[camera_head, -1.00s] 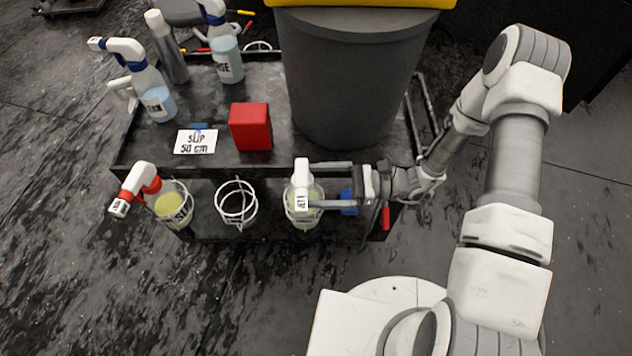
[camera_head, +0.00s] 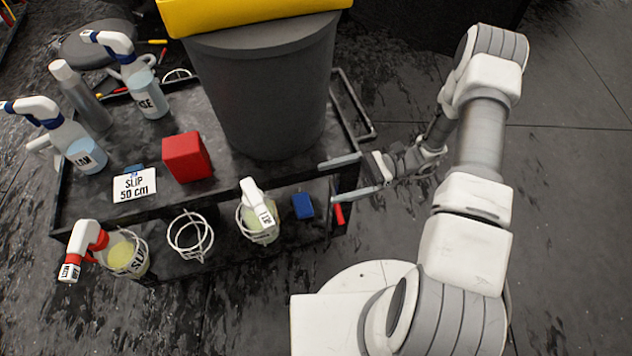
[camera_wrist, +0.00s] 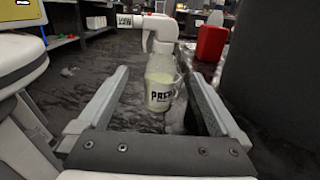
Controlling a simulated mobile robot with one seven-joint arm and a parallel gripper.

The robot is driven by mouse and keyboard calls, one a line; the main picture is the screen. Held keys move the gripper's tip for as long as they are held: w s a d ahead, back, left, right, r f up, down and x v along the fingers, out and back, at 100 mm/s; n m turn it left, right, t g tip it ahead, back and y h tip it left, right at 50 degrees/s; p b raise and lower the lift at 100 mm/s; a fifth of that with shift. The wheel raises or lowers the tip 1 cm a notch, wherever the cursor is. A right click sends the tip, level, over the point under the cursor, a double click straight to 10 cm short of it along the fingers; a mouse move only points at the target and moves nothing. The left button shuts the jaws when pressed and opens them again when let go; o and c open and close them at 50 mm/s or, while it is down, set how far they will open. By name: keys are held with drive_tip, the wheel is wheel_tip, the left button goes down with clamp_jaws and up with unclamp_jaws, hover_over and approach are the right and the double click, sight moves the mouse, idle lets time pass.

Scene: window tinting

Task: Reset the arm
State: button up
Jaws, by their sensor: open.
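My gripper (camera_head: 349,178) is open and empty at the right end of the black cart, in the head view. Its two fingers point left toward the cart. A white-headed spray bottle with pale yellow liquid (camera_head: 262,226) sits in a wire ring holder on the cart's front side, left of my gripper and apart from it. In the wrist view the bottle (camera_wrist: 161,84) stands upright beyond and between the open fingers (camera_wrist: 160,95), with a label reading roughly "PREP".
The cart (camera_head: 235,172) carries a large grey bin (camera_head: 265,90), a red box (camera_head: 187,157), a "SLIP 50 cm" card (camera_head: 134,184) and several bottles. Floor at right is clear.

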drive_tip(key=shift+w+d, duration=0.1)
drive_tip(key=shift+d, duration=0.25)
drive_tip(key=s+d+r+n+t+h, duration=0.2)
drive_tip(key=s+r+n+t+h, duration=0.25)
drive_tip(key=r, duration=0.65)
drive_tip(key=s+d+r+n+t+h, duration=0.25)
drive_tip(key=r+n+h, duration=0.4)
drive_tip(key=r, duration=0.35)
drive_tip(key=s+d+r+n+t+h, duration=0.2)
drive_tip(key=s+r+n+t+h, duration=0.25)
drive_tip(key=r, duration=0.65)
wheel_tip(320, 180, up, 16)
drive_tip(key=g+h+p, duration=0.1)
drive_tip(key=h+p, duration=0.1)
drive_tip(key=p, duration=1.4)
drive_tip(key=shift+a+r, duration=0.2)
drive_tip(key=shift+g, duration=0.25)
